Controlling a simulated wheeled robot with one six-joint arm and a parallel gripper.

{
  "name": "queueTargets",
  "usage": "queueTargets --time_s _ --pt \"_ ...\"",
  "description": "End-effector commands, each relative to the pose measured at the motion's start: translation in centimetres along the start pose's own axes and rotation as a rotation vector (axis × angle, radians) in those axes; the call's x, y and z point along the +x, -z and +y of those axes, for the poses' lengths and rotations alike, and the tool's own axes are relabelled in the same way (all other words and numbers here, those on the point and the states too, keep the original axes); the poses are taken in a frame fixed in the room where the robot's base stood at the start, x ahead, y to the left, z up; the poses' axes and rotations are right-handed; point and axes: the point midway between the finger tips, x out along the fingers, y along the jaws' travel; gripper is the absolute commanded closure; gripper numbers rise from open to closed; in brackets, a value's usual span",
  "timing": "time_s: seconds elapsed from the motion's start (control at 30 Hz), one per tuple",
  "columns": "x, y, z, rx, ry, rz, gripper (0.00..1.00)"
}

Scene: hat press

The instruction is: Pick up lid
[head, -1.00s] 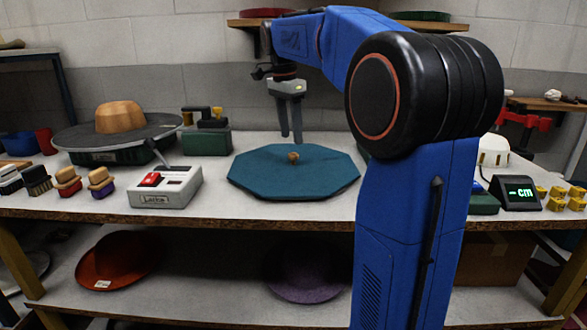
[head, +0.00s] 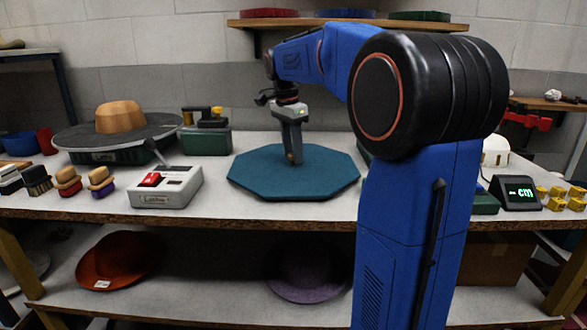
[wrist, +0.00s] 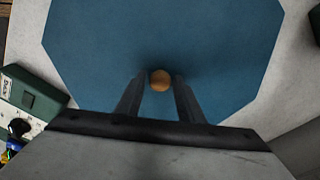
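The lid (head: 260,172) is a flat teal octagon lying on the table in the head view. It fills much of the wrist view (wrist: 100,50). Its small round wooden knob (wrist: 160,80) stands at the middle. My gripper (head: 293,160) points straight down over the lid, with its fingertips at the knob. In the wrist view my gripper (wrist: 160,84) has one finger on each side of the knob, with a narrow gap showing on both sides. The fingers look open around it. The head view hides most of the knob behind the fingers.
A white-grey box with a red switch (head: 152,180) stands left of the lid. A wide-brimmed form with a wooden crown (head: 120,117) and a green machine (head: 205,140) stand behind it. Brushes (head: 68,181) lie far left. A "cm" display (head: 517,193) stands right.

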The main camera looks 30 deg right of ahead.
Motion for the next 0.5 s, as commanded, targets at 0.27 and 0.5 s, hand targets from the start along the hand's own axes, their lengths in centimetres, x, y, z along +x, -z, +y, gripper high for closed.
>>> queueTargets --time_s 0.27,0.5 --pt "-0.03 0.01 0.00 0.000 0.000 0.000 1.00" --pt "-0.64 0.09 -0.04 0.000 0.001 0.000 1.00"
